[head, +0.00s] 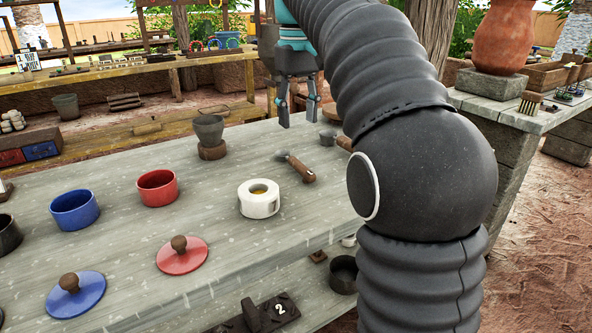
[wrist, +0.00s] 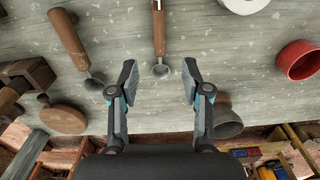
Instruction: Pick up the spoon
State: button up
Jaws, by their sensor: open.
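A spoon (head: 302,170) with a brown wooden handle and small grey metal bowl lies on the grey table, right of the white ring. In the wrist view the spoon (wrist: 160,40) points its bowl toward my gripper (wrist: 160,74), in line with the gap between the fingers. A larger utensil (wrist: 72,38) with a similar handle and a metal end lies left of it; it is partly hidden behind my arm in the head view (head: 333,139). My gripper (head: 298,122) is open and empty, above the table, its fingers pointing down. Nothing touches the fingers.
A white ring (head: 259,200), a dark cup (head: 209,133) on a wooden base, a red pot (head: 157,188) and a blue pot (head: 75,210) stand on the table. A round wooden piece (wrist: 63,118) lies near the table's far edge. Bare table surrounds the spoon.

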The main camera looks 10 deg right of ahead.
jog(key=b, duration=0.1)
send_over(298, 163)
notch_tip(298, 163, down, 5)
jog(key=shift+w+d+r, duration=0.1)
jog(key=shift+d+r, duration=0.05)
jog(key=shift+f+b, duration=0.75)
jog(key=shift+f, duration=2.25)
jog(key=shift+c, duration=0.3)
grip_shut()
